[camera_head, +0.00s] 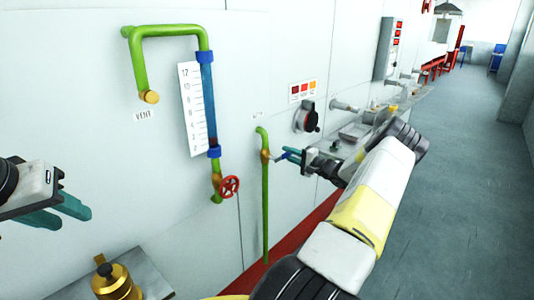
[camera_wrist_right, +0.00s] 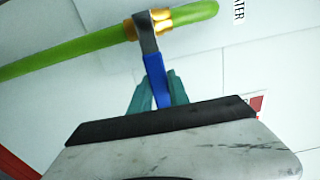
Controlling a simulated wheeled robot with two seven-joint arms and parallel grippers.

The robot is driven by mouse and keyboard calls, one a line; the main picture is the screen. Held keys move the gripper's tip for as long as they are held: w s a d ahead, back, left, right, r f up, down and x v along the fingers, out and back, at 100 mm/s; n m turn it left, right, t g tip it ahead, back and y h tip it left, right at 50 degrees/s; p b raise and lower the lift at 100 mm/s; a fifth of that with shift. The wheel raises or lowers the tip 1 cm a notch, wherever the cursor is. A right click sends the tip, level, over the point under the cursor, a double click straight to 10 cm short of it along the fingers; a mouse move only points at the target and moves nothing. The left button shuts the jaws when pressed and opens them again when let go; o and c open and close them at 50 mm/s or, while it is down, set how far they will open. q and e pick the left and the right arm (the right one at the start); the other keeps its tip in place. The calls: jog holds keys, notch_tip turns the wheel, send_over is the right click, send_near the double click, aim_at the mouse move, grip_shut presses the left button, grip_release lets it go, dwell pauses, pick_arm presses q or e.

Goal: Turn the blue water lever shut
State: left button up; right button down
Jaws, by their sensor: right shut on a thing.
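The blue water lever (camera_wrist_right: 158,80) is in the right wrist view, on a brass valve (camera_wrist_right: 151,21) of a green pipe (camera_wrist_right: 70,53). In the head view the green pipe (camera_head: 265,205) runs down the white wall and the lever (camera_head: 283,156) sticks out to the right of the valve, roughly across the pipe. My right gripper (camera_head: 292,154) is shut on the lever's blue handle, its teal fingers (camera_wrist_right: 158,95) on both sides of it. My left gripper (camera_head: 68,212) is open and empty at the left, away from the lever.
A red handwheel (camera_head: 229,187) and a sight gauge (camera_head: 190,110) are on the wall to the left of the lever. A black and red switch (camera_head: 308,118) is to the right. A brass object (camera_head: 118,284) stands at the lower left. The floor (camera_head: 440,210) at right is clear.

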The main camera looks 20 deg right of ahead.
jog(key=shift+f, duration=0.1)
jog(key=c, duration=1.2)
grip_release()
jog(key=shift+c, duration=0.2)
jog(key=shift+s, duration=0.15)
jog(key=v, duration=0.7)
jog(key=shift+s, duration=0.25)
jog(key=shift+d, duration=0.15)
